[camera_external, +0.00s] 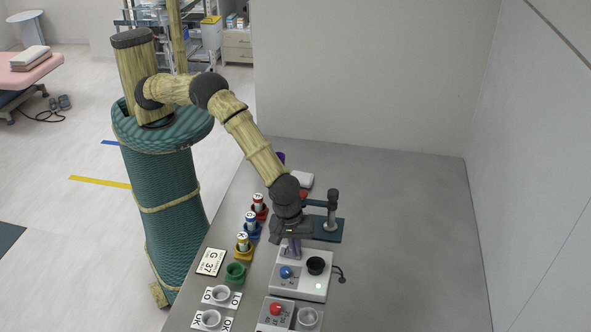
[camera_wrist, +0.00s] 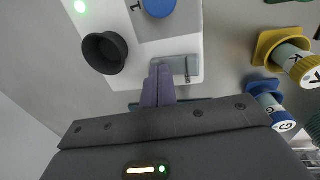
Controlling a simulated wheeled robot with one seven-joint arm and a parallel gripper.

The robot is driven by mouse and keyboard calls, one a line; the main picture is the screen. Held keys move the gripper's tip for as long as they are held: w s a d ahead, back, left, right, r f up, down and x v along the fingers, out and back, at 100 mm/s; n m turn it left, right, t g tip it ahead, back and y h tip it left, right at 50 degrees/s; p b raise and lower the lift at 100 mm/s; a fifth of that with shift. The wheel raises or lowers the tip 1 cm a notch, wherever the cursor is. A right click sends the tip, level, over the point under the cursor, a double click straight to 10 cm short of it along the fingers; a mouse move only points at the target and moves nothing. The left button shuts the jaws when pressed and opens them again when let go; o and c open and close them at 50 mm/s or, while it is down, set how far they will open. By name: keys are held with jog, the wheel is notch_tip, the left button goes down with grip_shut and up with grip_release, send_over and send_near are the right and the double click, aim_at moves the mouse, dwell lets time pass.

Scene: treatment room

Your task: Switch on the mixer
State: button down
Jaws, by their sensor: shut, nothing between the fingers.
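My gripper (camera_external: 292,253) is shut and empty, pointing down at the mixer's far edge. Its purple fingertips (camera_wrist: 160,70) overlap the switch plate and hide part of it; contact cannot be told.
A second box with a red button (camera_external: 276,309) and a metal cup stands in front. Tubes in red, blue and yellow holders (camera_external: 243,252) and an empty green holder (camera_external: 235,273) stand left. A teal-based stand (camera_external: 330,230) is behind. The bench's right side is clear.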

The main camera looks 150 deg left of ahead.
jog(key=shift+s+d+r, duration=0.2)
jog(key=shift+s+d, duration=0.15)
jog(key=shift+d, duration=0.05)
jog(key=r+p, duration=0.1)
jog(key=r, duration=0.2)
jog(key=r+p, duration=0.1)
jog(key=shift+w+a+r+p, duration=0.25)
jog(key=shift+r+p, duration=0.05)
jog(key=shift+r, duration=0.1)
jog(key=shift+w+a+r+b, duration=0.1)
jog(key=shift+r+b, duration=0.25)
jog(key=shift+b, duration=0.3)
notch_tip(320, 180, up, 8)
jog(key=b, duration=0.1)
jog(key=shift+w+a+r+b, duration=0.2)
jog(key=shift+w+a+b, duration=0.15)
